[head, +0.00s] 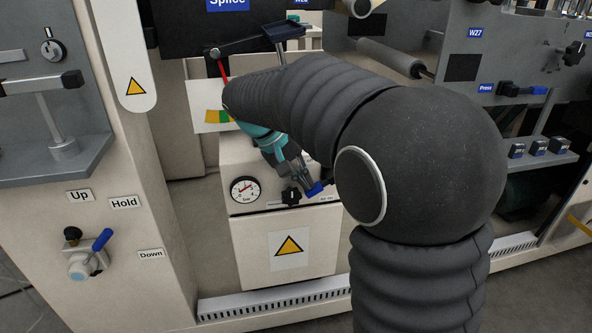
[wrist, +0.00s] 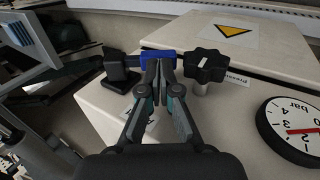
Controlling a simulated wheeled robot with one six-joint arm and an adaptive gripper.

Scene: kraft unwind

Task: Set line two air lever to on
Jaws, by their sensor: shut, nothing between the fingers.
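The air lever has a blue handle (wrist: 158,54) on a black body (wrist: 121,76), on top of a beige box. In the wrist view the handle lies crosswise, pointing from the body toward a black star knob (wrist: 206,67). The blue handle also shows in the head view (head: 315,189), beside my arm. My gripper (wrist: 161,66) is shut and empty, its fingertips right at the handle. I cannot tell whether they touch it. In the head view my gripper (head: 303,178) is partly hidden by my arm. The lever's on and off markings are not readable.
A pressure gauge (head: 244,189) and the star knob (head: 291,196) sit beside the lever on the beige box (head: 255,250). Another blue lever (head: 102,240) with Up, Hold and Down labels is at left. Machine panels with knobs and buttons (head: 538,148) stand at right.

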